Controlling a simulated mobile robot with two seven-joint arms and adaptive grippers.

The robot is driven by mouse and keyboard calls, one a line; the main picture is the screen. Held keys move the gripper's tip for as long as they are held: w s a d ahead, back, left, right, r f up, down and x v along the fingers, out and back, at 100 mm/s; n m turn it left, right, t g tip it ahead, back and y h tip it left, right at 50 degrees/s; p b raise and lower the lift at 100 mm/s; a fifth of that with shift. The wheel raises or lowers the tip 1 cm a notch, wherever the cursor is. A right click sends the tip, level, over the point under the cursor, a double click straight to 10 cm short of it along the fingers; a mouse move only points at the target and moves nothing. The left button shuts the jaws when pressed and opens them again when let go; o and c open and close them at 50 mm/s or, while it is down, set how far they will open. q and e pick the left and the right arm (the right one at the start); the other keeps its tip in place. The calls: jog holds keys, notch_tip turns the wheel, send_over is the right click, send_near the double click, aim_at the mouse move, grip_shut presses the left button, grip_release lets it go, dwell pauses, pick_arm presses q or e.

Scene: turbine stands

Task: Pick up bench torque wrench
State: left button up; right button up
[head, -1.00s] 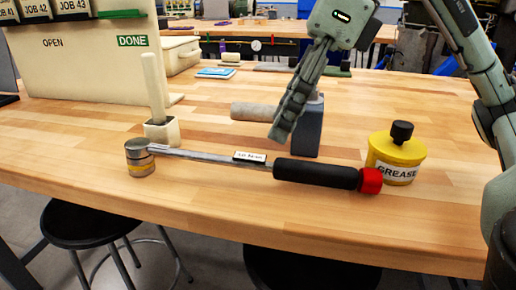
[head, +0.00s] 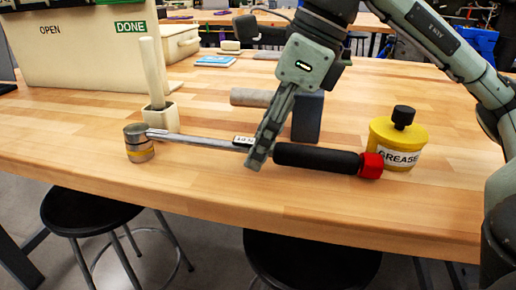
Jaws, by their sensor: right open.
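The torque wrench (head: 316,159) lies across the front of the wooden bench. Its black grip and red end cap point right. Its metal shaft runs left to the head, which rests on a round metal piece with a yellow band (head: 139,150). My right gripper (head: 258,158) comes down from above at the wrench, where the shaft meets the black grip. It hides part of the shaft and its label. Its fingers show edge-on, open, and I cannot tell whether they touch the wrench. My left gripper is not in view.
A yellow grease can (head: 397,140) stands right of the red cap. A dark block (head: 307,117) with a grey cylinder (head: 251,97) is just behind the wrench. A cream holder (head: 161,118) with an upright handle stands behind the head. Two black stools (head: 88,211) are below the front edge.

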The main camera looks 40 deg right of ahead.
jog(key=c, duration=0.9)
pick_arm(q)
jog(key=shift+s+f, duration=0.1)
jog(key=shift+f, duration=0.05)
pick_arm(e)
grip_shut()
jog(key=shift+r, duration=0.1)
